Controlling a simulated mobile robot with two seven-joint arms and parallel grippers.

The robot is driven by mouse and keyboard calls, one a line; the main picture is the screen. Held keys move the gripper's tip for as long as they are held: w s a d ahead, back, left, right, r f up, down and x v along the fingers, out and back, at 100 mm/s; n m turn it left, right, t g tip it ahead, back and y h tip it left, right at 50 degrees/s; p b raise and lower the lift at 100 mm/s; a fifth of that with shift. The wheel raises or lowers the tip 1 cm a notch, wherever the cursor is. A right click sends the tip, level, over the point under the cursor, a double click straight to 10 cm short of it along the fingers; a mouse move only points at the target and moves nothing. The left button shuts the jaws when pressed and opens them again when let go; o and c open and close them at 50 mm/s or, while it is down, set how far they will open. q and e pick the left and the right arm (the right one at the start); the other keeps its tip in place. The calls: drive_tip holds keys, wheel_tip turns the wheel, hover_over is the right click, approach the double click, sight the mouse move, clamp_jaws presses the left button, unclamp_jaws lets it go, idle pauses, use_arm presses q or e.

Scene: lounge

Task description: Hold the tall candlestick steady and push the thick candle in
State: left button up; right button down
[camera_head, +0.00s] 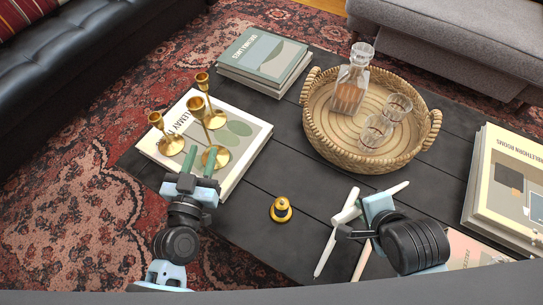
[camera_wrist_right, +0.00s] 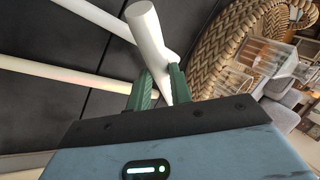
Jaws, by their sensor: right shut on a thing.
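Three brass candlesticks stand on a large pale book at the left of the table in the head view. The one nearest me, with its round base (camera_head: 218,156) low and its cup above, looks the tallest; its cup looks empty. My left gripper (camera_head: 199,160) is open in front of it, its green fingers apart near the base; whether they touch it I cannot tell. My right gripper (camera_head: 353,210) is shut on the thick white candle (camera_head: 346,213), which also shows in the right wrist view (camera_wrist_right: 148,32), tilted and sticking out beyond the fingers.
Thin candles (camera_head: 323,251) lie on the table around my right gripper. A small brass-and-black object (camera_head: 281,210) stands mid-table. A wicker tray (camera_head: 318,140) with a decanter and two glasses is behind. Books are stacked at the back (camera_head: 265,55) and right (camera_head: 510,190).

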sight(207, 139)
use_arm(q)
drive_tip(key=shift+w+d+b, duration=0.15)
drive_tip(key=shift+w+d, duration=0.05)
drive_tip(key=shift+w, duration=0.75)
drive_tip(key=shift+w+d+b, duration=0.1)
drive_tip(key=shift+w+d, duration=0.05)
drive_tip(key=shift+w, duration=0.75)
drive_tip(key=shift+w+d+b, duration=0.15)
drive_tip(key=shift+w+d, duration=0.05)
drive_tip(key=shift+w, duration=0.75)
use_arm(e)
drive_tip(key=shift+f, duration=0.65)
use_arm(q)
clamp_jaws()
use_arm(e)
drive_tip(key=shift+d, duration=0.1)
